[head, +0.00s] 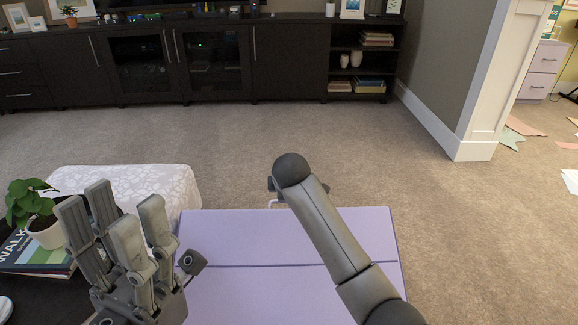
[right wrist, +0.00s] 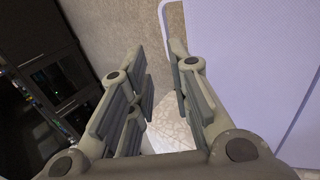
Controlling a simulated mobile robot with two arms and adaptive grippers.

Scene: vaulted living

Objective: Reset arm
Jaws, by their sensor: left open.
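My left gripper (head: 112,208) is at the lower left of the head view, its grey fingers pointing up and spread apart with nothing between them. My right arm (head: 335,240) reaches in from the lower right, over a lavender panel-like surface (head: 235,235). Its dark rounded joint hides most of the right gripper in the head view. In the right wrist view the right gripper (right wrist: 156,65) shows its fingers apart, with a gap between them and nothing held. Carpet and a white patterned surface show through that gap.
A white patterned ottoman (head: 150,180) stands behind my left gripper. A potted plant (head: 40,215) and a book (head: 35,255) are at the left on a dark table. A long dark cabinet (head: 225,65) lines the back wall.

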